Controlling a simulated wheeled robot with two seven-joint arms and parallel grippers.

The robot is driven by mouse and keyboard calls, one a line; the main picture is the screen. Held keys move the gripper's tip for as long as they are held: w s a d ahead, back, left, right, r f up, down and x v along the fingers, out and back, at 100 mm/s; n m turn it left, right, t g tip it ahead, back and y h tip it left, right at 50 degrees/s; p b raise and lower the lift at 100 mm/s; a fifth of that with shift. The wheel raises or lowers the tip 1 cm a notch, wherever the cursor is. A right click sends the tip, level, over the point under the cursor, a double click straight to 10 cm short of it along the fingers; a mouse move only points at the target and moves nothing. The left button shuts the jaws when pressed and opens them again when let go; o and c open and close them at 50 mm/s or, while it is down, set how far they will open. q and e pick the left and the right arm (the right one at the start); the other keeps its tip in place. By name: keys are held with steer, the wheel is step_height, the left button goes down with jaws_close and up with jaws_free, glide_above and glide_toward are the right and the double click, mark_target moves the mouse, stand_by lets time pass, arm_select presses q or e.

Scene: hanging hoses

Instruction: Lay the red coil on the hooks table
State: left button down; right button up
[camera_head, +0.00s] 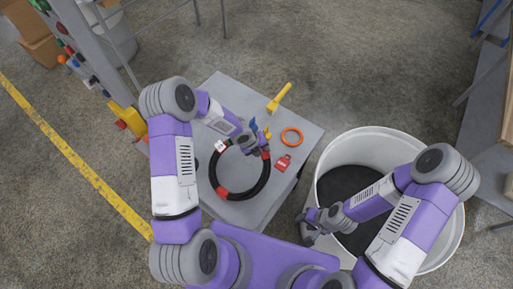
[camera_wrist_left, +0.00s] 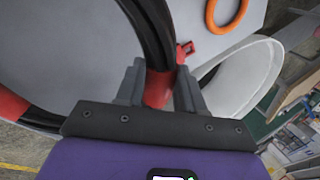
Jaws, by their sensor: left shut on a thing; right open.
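The red coil (camera_head: 222,190) is a black hose ring with red bands. In the head view it appears over the grey table (camera_head: 225,90); I cannot tell whether it touches the top. My left gripper (camera_head: 254,147) is shut on the coil at a red band on its upper right side. In the left wrist view the red band (camera_wrist_left: 158,90) sits between the fingers, and the black hose (camera_wrist_left: 152,35) runs upward from it. My right gripper (camera_head: 309,226) is open and empty between the table and the white bin.
A yellow hook-like piece (camera_head: 279,98), an orange ring (camera_head: 292,137) and a red tag (camera_head: 283,162) are on the table's right part. A large white round bin (camera_head: 328,155) stands right of the table. A grey post with coloured buttons (camera_head: 88,45) stands at the left.

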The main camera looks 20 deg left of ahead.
arm_select(q)
steer(key=f, duration=0.2)
steer(key=w+d+f+g+y, duration=0.1)
steer(key=f, duration=0.1)
steer(key=f+g+y+b, duration=0.1)
steer(key=f, duration=0.1)
steer(key=shift+w+d+f, duration=0.15)
steer(key=shift+w+f, duration=0.05)
steer(key=shift+f, duration=0.15)
steer(key=shift+w+d+f+g+y+b, duration=0.15)
steer(key=shift+f+g+y+b, duration=0.3)
steer(key=shift+f+b, duration=0.3)
steer(key=c, duration=0.6)
jaws_free()
steer(key=r, duration=0.7)
steer(key=shift+a+r, duration=0.2)
steer(key=shift+r, duration=0.15)
steer(key=shift+r+p, duration=2.3)
steer(key=shift+r, duration=1.15)
steer(key=shift+f, duration=0.1)
